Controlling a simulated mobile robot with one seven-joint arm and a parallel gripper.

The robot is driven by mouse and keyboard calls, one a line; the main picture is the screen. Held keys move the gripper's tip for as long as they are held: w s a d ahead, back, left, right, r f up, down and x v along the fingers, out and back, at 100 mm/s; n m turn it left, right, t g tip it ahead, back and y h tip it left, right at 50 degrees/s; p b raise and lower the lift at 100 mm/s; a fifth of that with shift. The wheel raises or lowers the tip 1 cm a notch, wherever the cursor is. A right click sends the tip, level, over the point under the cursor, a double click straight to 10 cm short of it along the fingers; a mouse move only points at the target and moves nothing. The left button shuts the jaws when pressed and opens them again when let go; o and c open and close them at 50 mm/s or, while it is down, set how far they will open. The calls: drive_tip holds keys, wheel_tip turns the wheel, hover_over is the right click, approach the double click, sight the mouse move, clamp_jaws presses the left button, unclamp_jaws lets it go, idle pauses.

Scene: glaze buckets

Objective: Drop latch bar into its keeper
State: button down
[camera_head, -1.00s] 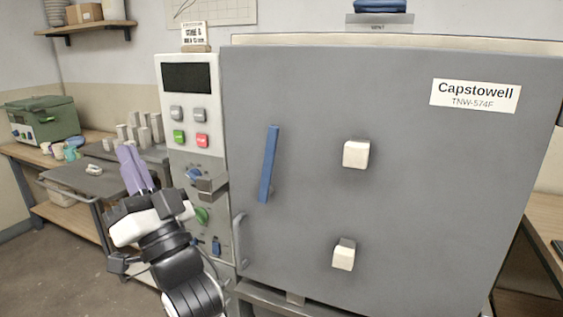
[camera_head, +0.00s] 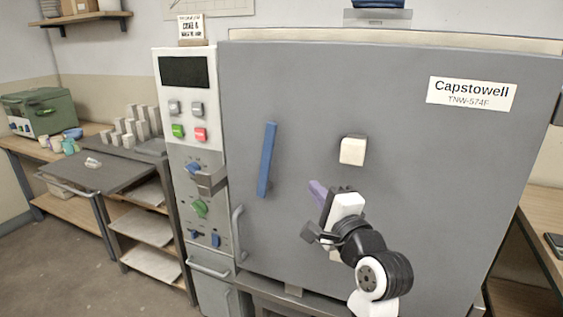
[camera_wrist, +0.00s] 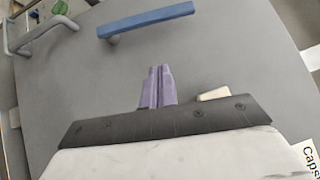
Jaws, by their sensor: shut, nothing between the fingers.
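The latch bar (camera_head: 267,160) is a blue bar on the left part of the grey kiln door (camera_head: 400,100), standing nearly upright with a slight tilt. It also shows in the wrist view (camera_wrist: 146,20), beyond my fingertips and apart from them. The keeper (camera_head: 208,178) appears to be the grey metal bracket on the control panel, left of the bar. My gripper (camera_head: 315,188) is in front of the door, to the right of the bar and lower. Its purple fingers (camera_wrist: 157,76) are shut together and empty.
A cream block (camera_head: 352,151) sticks out of the door above my gripper; a second, lower one is mostly hidden by my arm. A grey door handle (camera_head: 239,233) is at the lower left. The control panel (camera_head: 188,110) has buttons and green and blue knobs. A shelved cart (camera_head: 140,205) stands left.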

drive_tip(key=p, duration=0.3)
approach(266, 162)
drive_tip(key=w+d+r, duration=0.2)
drive_tip(key=w+d, duration=0.2)
drive_tip(key=w, duration=0.1)
drive_tip(key=shift+w+a+r+p, duration=0.1)
drive_tip(key=shift+w+a+p, duration=0.15)
drive_tip(key=shift+a, duration=0.5)
drive_tip(key=shift+w+a+r+p, duration=0.15)
drive_tip(key=shift+w+a, duration=0.15)
drive_tip(key=shift+a, duration=0.4)
drive_tip(key=shift+w+a+r+p, duration=0.1)
drive_tip(key=shift+w+a+p, duration=0.15)
drive_tip(key=shift+a, duration=0.5)
drive_tip(key=shift+w, duration=0.2)
